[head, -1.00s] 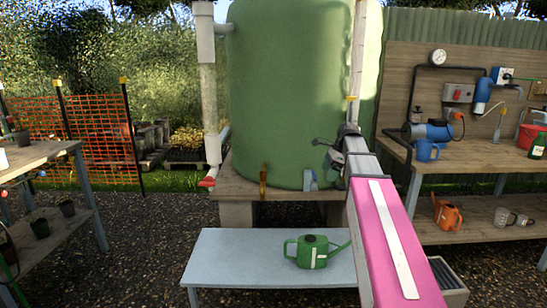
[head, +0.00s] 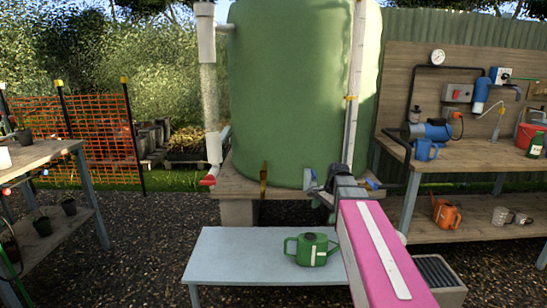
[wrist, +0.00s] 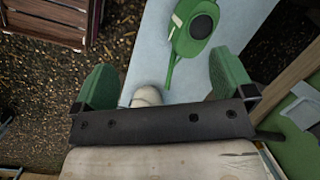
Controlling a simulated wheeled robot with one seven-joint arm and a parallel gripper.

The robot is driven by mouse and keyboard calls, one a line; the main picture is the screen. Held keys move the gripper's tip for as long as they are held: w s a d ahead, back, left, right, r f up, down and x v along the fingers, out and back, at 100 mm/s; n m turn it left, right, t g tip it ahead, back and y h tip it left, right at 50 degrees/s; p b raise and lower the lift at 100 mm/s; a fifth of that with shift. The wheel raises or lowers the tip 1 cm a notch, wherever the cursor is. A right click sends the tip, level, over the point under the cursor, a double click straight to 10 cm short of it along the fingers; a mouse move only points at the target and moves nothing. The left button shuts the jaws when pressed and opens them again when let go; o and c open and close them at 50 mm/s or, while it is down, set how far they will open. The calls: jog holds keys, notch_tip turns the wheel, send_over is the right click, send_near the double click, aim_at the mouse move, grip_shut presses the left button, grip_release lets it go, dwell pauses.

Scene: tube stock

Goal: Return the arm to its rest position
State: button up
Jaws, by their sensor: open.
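My arm (head: 372,250), magenta with a white stripe, reaches forward from the lower right of the head view. My gripper (head: 322,192) is at its far end, in front of the tank stand and above the bench's back edge. In the wrist view my gripper (wrist: 165,82) has its two green finger pads wide apart, with nothing held. A pale rounded thing (wrist: 147,96) shows beyond the pads; I cannot tell what it is. A green watering can (head: 312,250) stands on the pale bench (head: 235,262), apart from my gripper; it also shows in the wrist view (wrist: 192,28).
A large green tank (head: 290,90) on a wooden stand (head: 230,180) is close behind my gripper. A workbench (head: 470,160) with a pump, blue jug and orange can is at right. A potting table (head: 40,155) is at left. Gravel lies open between.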

jog(key=s+a+f+n+h, duration=0.1)
jog(key=s+f+n+h, duration=0.1)
jog(key=s+f+n, duration=0.9)
jog(key=s+f, duration=0.3)
jog(key=f, duration=0.2)
jog(key=shift+s+a+h, duration=0.2)
jog(key=shift+s+h, duration=0.05)
jog(key=shift+h, duration=0.05)
